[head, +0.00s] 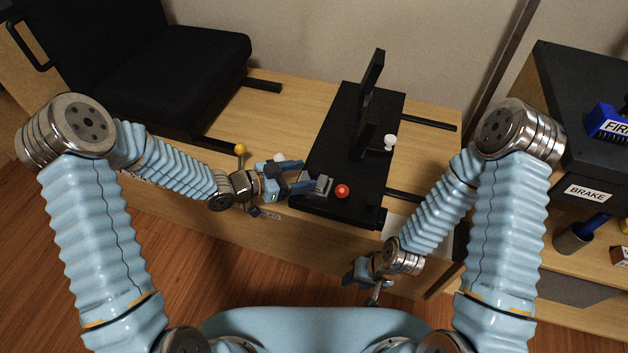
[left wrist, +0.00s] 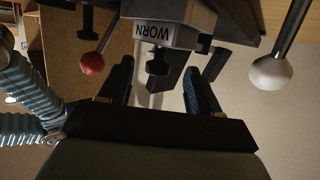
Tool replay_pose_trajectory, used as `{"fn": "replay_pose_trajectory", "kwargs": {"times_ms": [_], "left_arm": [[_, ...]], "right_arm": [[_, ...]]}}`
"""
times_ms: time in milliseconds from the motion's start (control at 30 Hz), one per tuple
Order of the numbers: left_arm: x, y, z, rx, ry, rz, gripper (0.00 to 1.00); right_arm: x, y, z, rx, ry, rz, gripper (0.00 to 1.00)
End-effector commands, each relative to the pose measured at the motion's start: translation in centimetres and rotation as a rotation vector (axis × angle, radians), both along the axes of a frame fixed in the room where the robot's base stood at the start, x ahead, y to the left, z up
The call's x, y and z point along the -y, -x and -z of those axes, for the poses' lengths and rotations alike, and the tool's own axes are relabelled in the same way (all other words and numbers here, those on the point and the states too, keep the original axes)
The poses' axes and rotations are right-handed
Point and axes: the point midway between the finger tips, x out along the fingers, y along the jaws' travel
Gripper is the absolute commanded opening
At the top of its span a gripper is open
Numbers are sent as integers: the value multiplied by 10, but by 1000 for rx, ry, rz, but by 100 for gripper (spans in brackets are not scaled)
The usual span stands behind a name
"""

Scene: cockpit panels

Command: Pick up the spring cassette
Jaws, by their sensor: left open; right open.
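A grey block labelled WORN, which I take for the spring cassette (head: 321,184), sits at the left front edge of the black console. It shows larger at the top of the left wrist view (left wrist: 165,32), label upside down, with a small black knob (left wrist: 157,65) on it. My left gripper (head: 304,177) is open, its fingertips close to the block's left side. In the left wrist view its two fingers (left wrist: 162,85) point at the block, with the black knob between their lines; contact cannot be told. My right gripper (head: 366,280) is open, low in front of the bench and away from the block.
The black console (head: 340,140) carries an upright black panel (head: 371,100), a red knob (head: 342,191) right beside the block and a white knob (head: 390,142). A yellow knob (head: 240,149) stands behind my left forearm. A black seat (head: 180,70) is at left, a dark cabinet (head: 590,140) at right.

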Motion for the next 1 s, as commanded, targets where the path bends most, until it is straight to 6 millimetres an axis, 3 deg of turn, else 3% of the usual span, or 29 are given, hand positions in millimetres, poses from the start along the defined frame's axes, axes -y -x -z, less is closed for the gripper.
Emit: {"fn": "replay_pose_trajectory", "kwargs": {"times_ms": [400, 700, 767, 1000], "left_arm": [[46, -22, 11, 1, 0, 1, 63], [53, -26, 14, -1, -2, -1, 63], [53, -26, 14, -1, -2, -1, 57], [53, -26, 14, 0, -1, -1, 20]], "right_arm": [[-1, 0, -5, -1, -2, -3, 43], [-2, 1, -5, -1, -2, -3, 43], [-2, 1, -5, -1, -2, -3, 43], [-2, 1, -5, -1, -2, -3, 43]]}}
